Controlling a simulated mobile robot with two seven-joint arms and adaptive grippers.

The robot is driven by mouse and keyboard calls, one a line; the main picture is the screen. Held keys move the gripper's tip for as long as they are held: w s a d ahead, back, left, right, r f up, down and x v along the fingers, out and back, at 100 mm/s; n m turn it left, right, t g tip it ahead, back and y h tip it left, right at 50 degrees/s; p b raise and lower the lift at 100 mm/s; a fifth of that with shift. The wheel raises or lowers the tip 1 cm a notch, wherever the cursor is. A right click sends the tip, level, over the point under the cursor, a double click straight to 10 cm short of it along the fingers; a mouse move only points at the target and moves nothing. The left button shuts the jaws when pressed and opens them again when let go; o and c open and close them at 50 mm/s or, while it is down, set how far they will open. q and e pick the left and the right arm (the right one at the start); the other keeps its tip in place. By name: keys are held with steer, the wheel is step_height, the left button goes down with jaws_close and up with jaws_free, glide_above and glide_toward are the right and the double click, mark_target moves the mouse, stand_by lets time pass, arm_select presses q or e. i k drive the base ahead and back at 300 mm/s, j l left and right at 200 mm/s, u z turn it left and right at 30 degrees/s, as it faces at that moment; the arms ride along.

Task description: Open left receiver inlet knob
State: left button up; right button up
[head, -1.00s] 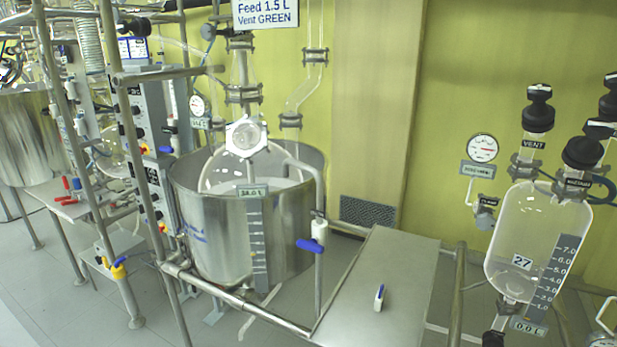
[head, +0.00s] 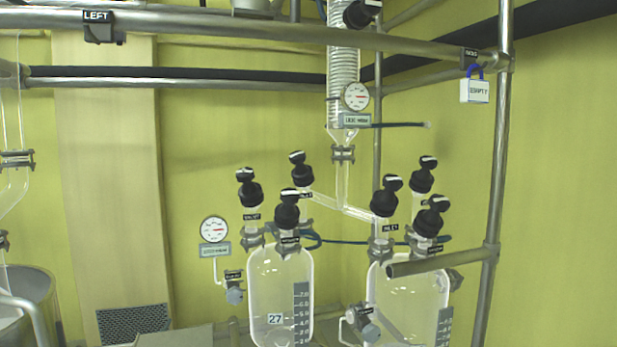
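The left receiver (head: 262,290) is a clear glass vessel tagged 27 with a grey scale. Black knobs top its necks. The rear one (head: 301,170) sits by a small, partly hidden label, where a glass branch (head: 322,200) from the condenser comes in; it looks like the inlet knob. The front-left knob (head: 248,190) and front-right knob (head: 287,212) stand nearer; their labels are hard to read. The right receiver (head: 402,290) has similar knobs, one above an INLET label (head: 390,228). Neither of my grippers is in view.
A steel rail (head: 250,33) with a LEFT tag (head: 97,16) crosses the top. A short pipe (head: 430,263) crosses before the right receiver, joined to an upright post (head: 492,200). A coiled condenser (head: 343,70) and gauge (head: 214,230) stand near the receivers.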

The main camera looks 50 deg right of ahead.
mark_target(298, 159)
steer(key=l+z, duration=0.1)
steer(key=z, duration=1.35)
steer(key=j+z, duration=0.3)
steer(key=j, duration=0.6)
